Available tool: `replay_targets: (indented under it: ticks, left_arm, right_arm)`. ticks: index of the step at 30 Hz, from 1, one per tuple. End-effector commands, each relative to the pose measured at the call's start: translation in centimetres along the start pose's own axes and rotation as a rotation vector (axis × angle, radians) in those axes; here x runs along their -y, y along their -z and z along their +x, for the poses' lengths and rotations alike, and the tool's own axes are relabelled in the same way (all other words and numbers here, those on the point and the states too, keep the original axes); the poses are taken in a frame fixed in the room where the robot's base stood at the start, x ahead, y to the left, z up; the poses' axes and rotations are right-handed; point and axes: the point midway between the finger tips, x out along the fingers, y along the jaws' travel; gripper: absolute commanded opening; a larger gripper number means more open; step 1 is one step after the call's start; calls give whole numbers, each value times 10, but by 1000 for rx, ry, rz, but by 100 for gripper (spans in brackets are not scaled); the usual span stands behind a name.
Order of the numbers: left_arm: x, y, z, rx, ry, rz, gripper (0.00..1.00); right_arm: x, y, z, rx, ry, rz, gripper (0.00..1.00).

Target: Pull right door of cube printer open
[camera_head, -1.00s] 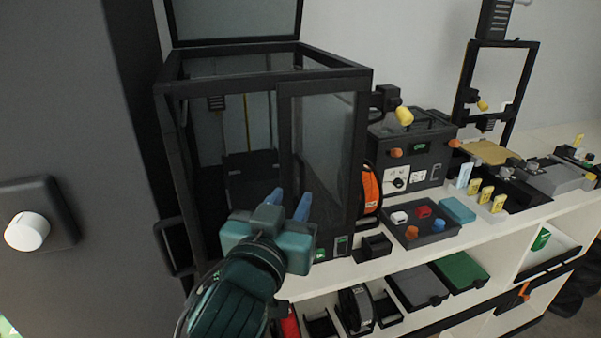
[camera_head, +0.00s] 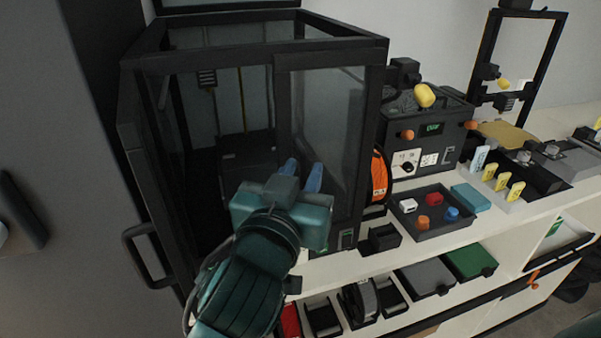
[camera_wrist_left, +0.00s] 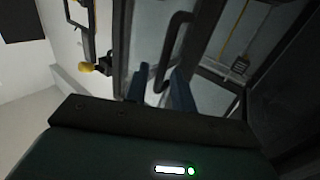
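The cube printer (camera_head: 255,55) is a black-framed box with clear panels on the white bench. Its right door (camera_head: 325,120) is a glazed panel that looks closed in the front. Its left door (camera_head: 150,190) stands swung out toward me, with its handle at the lower left. My left gripper (camera_head: 302,172) is in front of the right door, its two blue fingers apart. In the left wrist view, the right door's dark bar handle (camera_wrist_left: 179,30) reaches down between the open fingers (camera_wrist_left: 160,85). I cannot tell whether they touch it. My right gripper is not in view.
An orange spool (camera_head: 379,178), a dark control box (camera_head: 425,130) and a tray of coloured knobs (camera_head: 440,222) stand right of the printer. Shelves below hold bins (camera_head: 425,277). A grey wall panel (camera_head: 40,130) is at the left.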

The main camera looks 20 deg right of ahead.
Motion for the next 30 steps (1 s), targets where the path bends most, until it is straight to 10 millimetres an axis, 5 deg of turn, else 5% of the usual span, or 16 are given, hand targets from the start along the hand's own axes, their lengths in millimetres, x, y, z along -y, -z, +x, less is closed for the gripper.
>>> replay_targets:
  ticks: [9,30]
  left_arm:
    - [0,0,0,0,0,0,0]
    - [1,0,7,2,-4,0,0]
  right_arm:
    - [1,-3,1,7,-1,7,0]
    - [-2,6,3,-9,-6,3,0]
